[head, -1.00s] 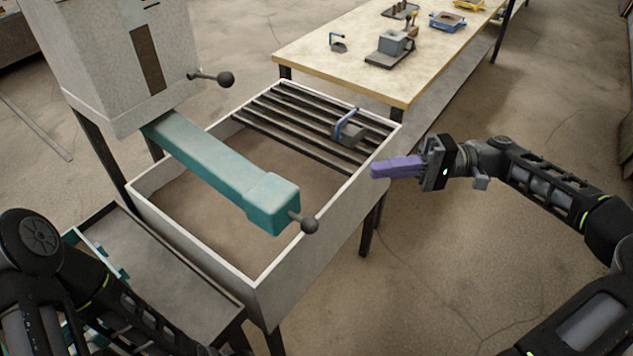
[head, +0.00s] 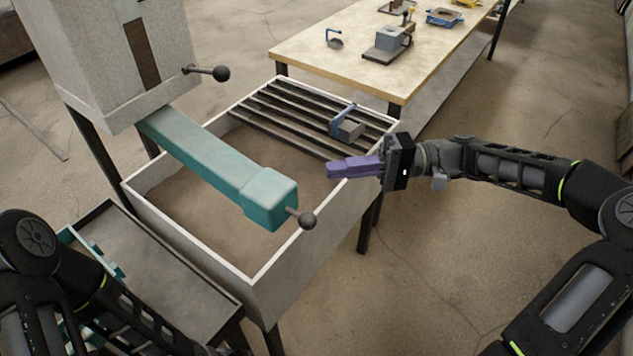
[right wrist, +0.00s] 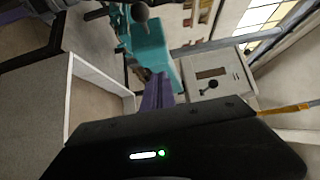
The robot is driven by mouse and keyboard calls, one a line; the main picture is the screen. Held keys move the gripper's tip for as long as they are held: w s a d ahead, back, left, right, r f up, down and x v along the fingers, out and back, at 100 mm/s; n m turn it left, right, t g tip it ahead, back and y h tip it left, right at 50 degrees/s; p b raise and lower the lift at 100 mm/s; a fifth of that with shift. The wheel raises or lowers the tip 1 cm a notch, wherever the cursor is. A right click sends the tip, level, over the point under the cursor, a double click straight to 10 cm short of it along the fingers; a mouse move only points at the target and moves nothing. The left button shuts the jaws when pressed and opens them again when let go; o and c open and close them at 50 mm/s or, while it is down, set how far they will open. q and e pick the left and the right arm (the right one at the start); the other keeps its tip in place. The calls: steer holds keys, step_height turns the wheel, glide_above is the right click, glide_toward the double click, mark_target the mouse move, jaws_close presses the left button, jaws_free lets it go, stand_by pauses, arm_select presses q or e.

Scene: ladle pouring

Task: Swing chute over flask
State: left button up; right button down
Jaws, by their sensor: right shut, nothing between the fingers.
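The teal chute (head: 215,170) runs from the foot of the grey hopper (head: 125,60) out over the open sand-coloured box. A short rod with a dark ball knob (head: 307,221) sticks out of the chute's end. The flask (head: 347,127) appears to be the small grey block-like vessel with a blue handle on the slatted rack. My right gripper (head: 330,171) has purple fingers, is shut and empty, and hangs over the box's right rim, apart from the knob. In the right wrist view the chute (right wrist: 150,50) and knob (right wrist: 140,12) lie beyond the fingers. My left gripper is not visible.
The white-rimmed box (head: 262,272) stands under the chute, with dark slats (head: 285,118) across its far end. A second ball-knobbed lever (head: 220,73) juts from the hopper. A wooden table (head: 400,50) with small fixtures stands behind. A shallow tray (head: 150,265) sits at lower left.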

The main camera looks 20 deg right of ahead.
steer(key=a, duration=0.1)
steer(key=s+a, duration=0.1)
steer(key=a, duration=0.1)
steer(key=s+a+p, duration=0.1)
steer(key=a, duration=0.1)
steer(key=shift+s+a, duration=0.15)
